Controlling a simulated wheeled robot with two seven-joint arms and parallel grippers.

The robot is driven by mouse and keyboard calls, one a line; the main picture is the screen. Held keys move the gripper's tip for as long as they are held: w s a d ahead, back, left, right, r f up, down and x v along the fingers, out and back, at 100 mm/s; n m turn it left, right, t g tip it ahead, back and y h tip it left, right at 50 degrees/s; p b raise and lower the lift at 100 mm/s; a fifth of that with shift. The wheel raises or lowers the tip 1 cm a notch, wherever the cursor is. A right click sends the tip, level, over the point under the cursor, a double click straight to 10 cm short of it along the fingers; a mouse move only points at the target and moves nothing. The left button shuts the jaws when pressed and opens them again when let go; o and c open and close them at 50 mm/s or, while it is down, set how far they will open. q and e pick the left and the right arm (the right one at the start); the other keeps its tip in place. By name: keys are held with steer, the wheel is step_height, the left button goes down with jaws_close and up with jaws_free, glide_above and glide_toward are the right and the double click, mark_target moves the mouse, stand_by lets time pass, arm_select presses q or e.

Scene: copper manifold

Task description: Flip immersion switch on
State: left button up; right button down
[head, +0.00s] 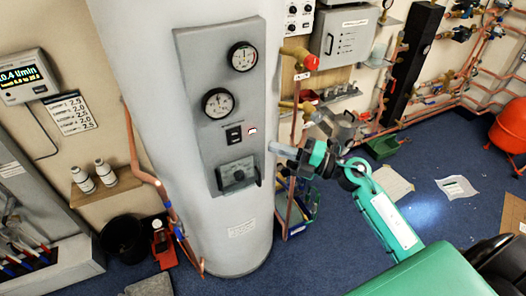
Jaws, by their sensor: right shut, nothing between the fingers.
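A tall white cylinder (150,60) carries a grey panel (198,75). On the panel, below two round gauges, is a small black switch (234,135), which I take to be the immersion switch. Its rocker position is too small to tell. A small red-and-white indicator (252,130) is just right of it. My right gripper (272,148) is shut and empty, to the right of the switch and slightly lower, pointing left toward the panel. It appears apart from the switch. My left gripper is not in view.
Copper pipes and a red-handled valve (311,62) stand close behind my right gripper. Blue floor (345,235) with loose papers lies to the right.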

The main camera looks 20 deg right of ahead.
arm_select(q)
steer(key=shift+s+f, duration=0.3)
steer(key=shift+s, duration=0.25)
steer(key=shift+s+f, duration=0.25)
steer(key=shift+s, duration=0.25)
arm_select(e)
steer(key=shift+s+d+r, duration=0.25)
steer(key=shift+s+d, duration=0.6)
steer(key=shift+s, duration=0.05)
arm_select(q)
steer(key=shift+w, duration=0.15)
